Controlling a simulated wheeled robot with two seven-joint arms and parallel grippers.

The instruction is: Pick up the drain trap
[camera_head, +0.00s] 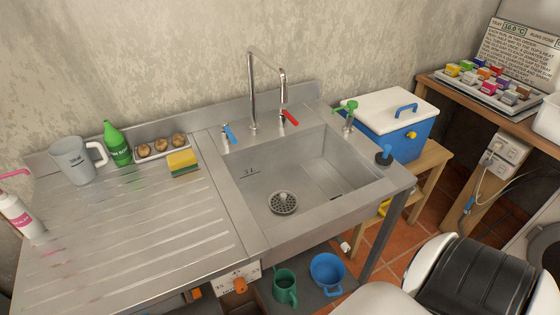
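A round, perforated metal drain piece (283,203), which looks like the drain trap, lies at the front left of the floor of the steel sink basin (330,160). It has a small raised knob at its middle, and nothing covers it. I cannot tell whether it sits loose or fitted in the drain hole. Neither of my grippers is in view.
A tall faucet (252,90) with a blue lever (230,133) and a red lever (290,118) stands behind the basin. A green pump (348,110) and a blue-topped plug (384,157) stand on its right rim. The ribbed drainboard (130,235) is mostly clear; a sponge (183,163) lies at its back.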

